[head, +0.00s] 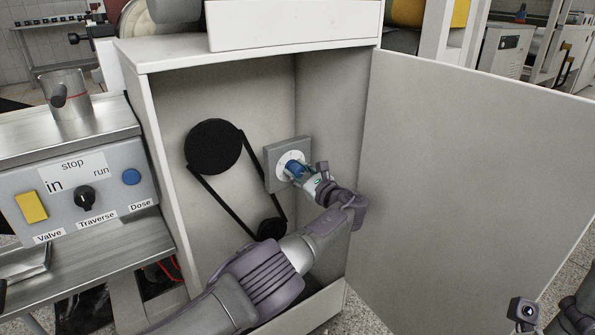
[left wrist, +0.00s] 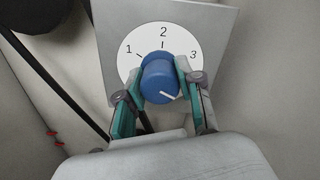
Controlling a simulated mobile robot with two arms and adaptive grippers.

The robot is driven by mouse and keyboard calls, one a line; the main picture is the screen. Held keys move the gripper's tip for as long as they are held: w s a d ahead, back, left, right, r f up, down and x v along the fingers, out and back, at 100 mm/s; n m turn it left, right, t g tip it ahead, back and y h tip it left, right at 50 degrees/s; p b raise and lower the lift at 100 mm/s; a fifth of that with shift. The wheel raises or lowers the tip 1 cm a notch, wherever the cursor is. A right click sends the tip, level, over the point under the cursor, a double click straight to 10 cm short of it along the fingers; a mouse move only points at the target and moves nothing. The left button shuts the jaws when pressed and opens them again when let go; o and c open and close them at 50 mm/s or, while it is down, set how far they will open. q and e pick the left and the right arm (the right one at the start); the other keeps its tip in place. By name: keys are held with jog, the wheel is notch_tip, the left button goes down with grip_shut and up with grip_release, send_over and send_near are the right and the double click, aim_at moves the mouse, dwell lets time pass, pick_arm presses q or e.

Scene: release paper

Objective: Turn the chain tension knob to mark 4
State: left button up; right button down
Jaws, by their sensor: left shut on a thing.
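The blue knob (left wrist: 158,78) sits on a round white dial (left wrist: 128,66) with numbers 1, 2 and 3 showing. A white line on the knob points to the lower right, below the 3. No 4 is visible; the lower dial is hidden by the knob and my fingers. My left gripper (left wrist: 160,88) is shut on the knob, one teal-padded finger on each side. In the head view, the knob (head: 294,168) and its grey plate (head: 274,182) are on the cabinet's inner wall, with my left gripper at them. My right gripper's fingers do not show.
The open cabinet (head: 225,95) holds a black belt on two pulleys (head: 212,147) left of the knob. Its open door (head: 450,170) stands at the right. A control panel (head: 110,185) with a yellow switch and black selector is at the left.

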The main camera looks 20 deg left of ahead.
pick_arm(q)
jog(key=shift+f+m, duration=0.15)
jog(key=shift+m, duration=0.25)
jog(key=o, duration=1.2)
jog(key=shift+d, duration=0.15)
jog(key=v, duration=1.2)
